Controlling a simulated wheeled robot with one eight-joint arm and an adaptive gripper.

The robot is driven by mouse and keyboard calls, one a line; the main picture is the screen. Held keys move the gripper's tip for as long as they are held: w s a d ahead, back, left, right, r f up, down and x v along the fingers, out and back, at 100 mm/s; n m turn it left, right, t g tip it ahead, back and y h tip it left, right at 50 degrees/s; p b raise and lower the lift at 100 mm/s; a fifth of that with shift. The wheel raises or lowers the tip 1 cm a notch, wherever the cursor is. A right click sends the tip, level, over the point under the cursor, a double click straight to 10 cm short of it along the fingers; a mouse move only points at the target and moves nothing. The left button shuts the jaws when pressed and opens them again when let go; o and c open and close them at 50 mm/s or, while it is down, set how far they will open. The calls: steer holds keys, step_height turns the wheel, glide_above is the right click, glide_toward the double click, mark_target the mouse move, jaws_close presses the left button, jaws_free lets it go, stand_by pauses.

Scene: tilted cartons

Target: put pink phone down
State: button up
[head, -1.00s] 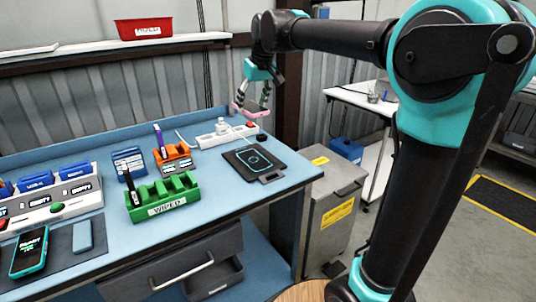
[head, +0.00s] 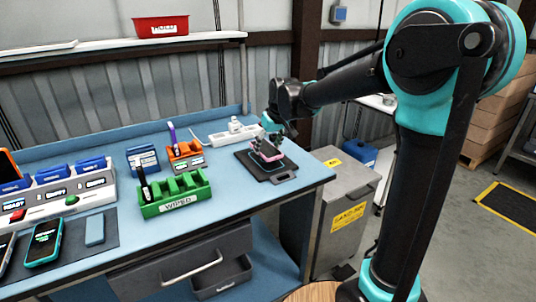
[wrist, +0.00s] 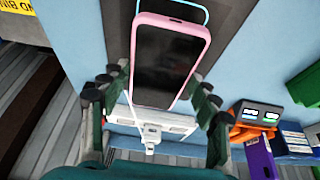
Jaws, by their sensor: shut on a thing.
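The pink phone (wrist: 168,62) is held between the fingers of my gripper (wrist: 160,82) in the wrist view, its dark screen facing the camera. In the head view the pink phone (head: 266,153) is low over the black pad (head: 285,175) at the right end of the blue workbench. My gripper (head: 271,138) is above it, shut on the phone. A cyan outline on the pad shows partly beyond the phone in the wrist view. I cannot tell whether the phone touches the pad.
A white power strip (head: 232,133) lies behind the pad. A green WIPED rack (head: 176,198) and an orange holder (head: 186,155) stand to the left. A grey bin (head: 350,195) stands beyond the bench's right edge. A teal phone (head: 44,243) lies at far left.

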mark_target(269, 150)
steer(key=shift+f, duration=1.65)
steer(key=o, duration=1.3)
steer(key=shift+f, duration=0.15)
steer(key=v, duration=1.2)
steer(key=s+d+f+m, duration=0.1)
steer(key=s+d+f, duration=0.1)
steer(key=d+f, duration=0.1)
steer(key=s+d+f+m, duration=0.1)
steer(key=s+d+f, duration=0.1)
steer(key=d+f, duration=0.1)
steer(key=s+d+f+h, duration=0.1)
steer(key=s+d+f, duration=0.1)
steer(key=d, duration=0.3)
steer(key=shift+s+f+m, duration=0.15)
steer(key=shift+f+m, duration=0.25)
steer(key=shift+f, duration=0.2)
steer(key=s+d+f+m+h, duration=0.1)
steer(key=s+d+f+m, duration=0.3)
steer(key=s+d+f, duration=0.7)
steer(key=s+f, duration=0.2)
steer(key=s, duration=0.2)
steer(key=shift+s+d+f+h, duration=0.15)
steer(key=shift+s+f+h, duration=0.15)
steer(key=shift+s+f, duration=0.05)
